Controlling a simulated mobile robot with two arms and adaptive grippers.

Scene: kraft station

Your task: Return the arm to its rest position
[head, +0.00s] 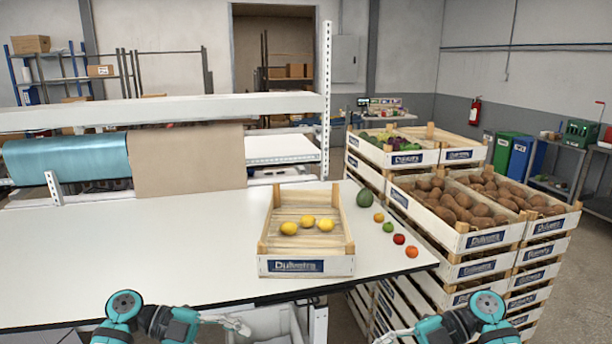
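My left arm comes in at the bottom left of the head view. Its gripper (238,326) is low, in front of the table's front edge, with nothing visible in it. My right arm comes in at the bottom right. Its gripper (388,338) is cut off by the lower picture edge, left of the arm. Both grippers are small here, and I cannot tell whether their fingers are open or shut. Both are apart from the wooden crate (305,267) on the table, which holds three yellow lemons (308,221).
The white table (150,255) is clear left of the crate. Right of it lie an avocado (364,199), a lime (388,228) and several small fruits (399,239). Stacked crates of brown produce (450,205) stand at the right.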

